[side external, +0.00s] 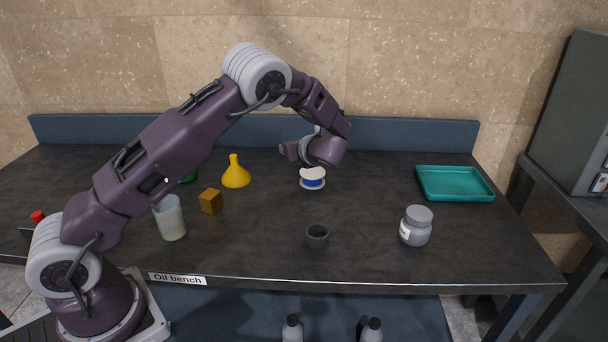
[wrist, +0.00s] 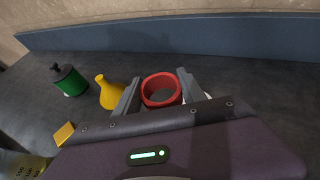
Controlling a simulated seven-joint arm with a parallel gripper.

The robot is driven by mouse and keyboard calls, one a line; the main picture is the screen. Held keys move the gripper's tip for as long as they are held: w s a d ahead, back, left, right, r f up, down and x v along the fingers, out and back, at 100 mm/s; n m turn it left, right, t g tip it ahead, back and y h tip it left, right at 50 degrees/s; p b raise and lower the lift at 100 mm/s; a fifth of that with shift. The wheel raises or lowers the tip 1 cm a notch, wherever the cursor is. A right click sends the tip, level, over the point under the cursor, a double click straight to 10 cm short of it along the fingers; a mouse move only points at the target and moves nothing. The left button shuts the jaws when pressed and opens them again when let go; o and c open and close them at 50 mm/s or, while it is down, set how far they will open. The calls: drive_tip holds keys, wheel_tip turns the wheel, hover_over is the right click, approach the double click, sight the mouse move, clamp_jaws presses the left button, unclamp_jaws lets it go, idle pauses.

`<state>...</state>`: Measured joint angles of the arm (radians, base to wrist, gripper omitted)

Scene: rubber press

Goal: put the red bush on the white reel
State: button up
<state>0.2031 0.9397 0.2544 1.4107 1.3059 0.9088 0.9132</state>
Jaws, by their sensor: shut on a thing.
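My gripper (wrist: 160,92) is shut on the red bush (wrist: 161,104), a short red ring held between its two grey fingers in the wrist view. In the side external view the bush and the fingertips are hidden behind my wrist. The white reel (side external: 312,173), with white flanges and a blue middle, stands on the bench just below and in front of my wrist there. In the wrist view only a small white sliver shows beside the right finger; I cannot tell if it is the reel. The gap between bush and reel cannot be judged.
A yellow funnel (side external: 236,174), a brown block (side external: 210,201) and a translucent cup (side external: 170,219) stand left of the reel. A dark ring (side external: 317,236) and a grey jar (side external: 416,226) are nearer the front. A teal tray (side external: 454,184) lies right. A green can (wrist: 69,80) stands beyond the funnel.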

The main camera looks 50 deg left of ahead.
sight(312, 170)
drive_tip(key=w+r+m+t+h, duration=0.1)
drive_tip(key=w+r+m+t, duration=0.15)
drive_tip(key=w, duration=0.35)
drive_tip(key=shift+m+t, duration=0.25)
drive_tip(key=f, duration=1)
drive_tip(key=shift+w+a, duration=0.1)
drive_tip(key=shift+w, duration=0.15)
drive_tip(key=shift+f, duration=0.15)
drive_tip(key=o, duration=1.3)
drive_tip(key=shift+o, duration=0.2)
